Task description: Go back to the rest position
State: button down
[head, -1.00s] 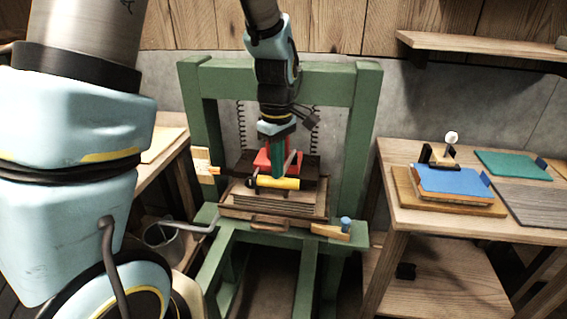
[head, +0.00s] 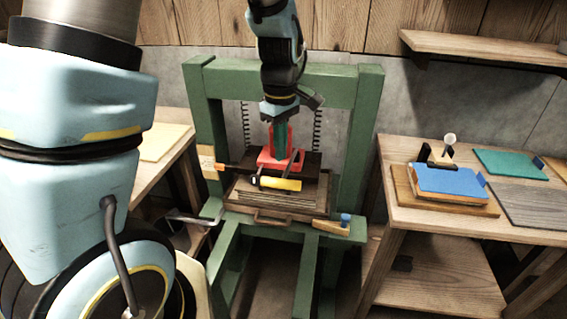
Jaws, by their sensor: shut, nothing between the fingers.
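My gripper (head: 272,119) is in the upper middle of the head view, pointing down in front of the green press frame (head: 197,110). It is shut and empty. It is above a red block with an upright red post (head: 280,158), which sits on a dark plate in the press. The gripper's tips are small and dark here, and I cannot tell the exact gap to the red post. My arm comes down from the top edge to the gripper.
A yellow cylinder (head: 279,184) lies in front of the red block, above a wooden stack (head: 275,198). A crank handle (head: 193,219) sticks out left. The right bench (head: 440,221) holds a blue slab (head: 448,179) and a green sheet (head: 508,163). A shelf (head: 480,47) is above.

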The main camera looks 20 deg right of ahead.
jog(key=a+f+m+b, duration=0.1)
jog(key=a+m+b, duration=0.1)
jog(key=a, duration=1)
jog(key=s+a+f+m+t+b, duration=0.1)
jog(key=a+m, duration=0.4)
jog(key=a, duration=0.6)
jog(key=shift+s+a+f+t+b, duration=0.3)
jog(key=shift+f+b, duration=0.2)
jog(key=shift+b, duration=0.75)
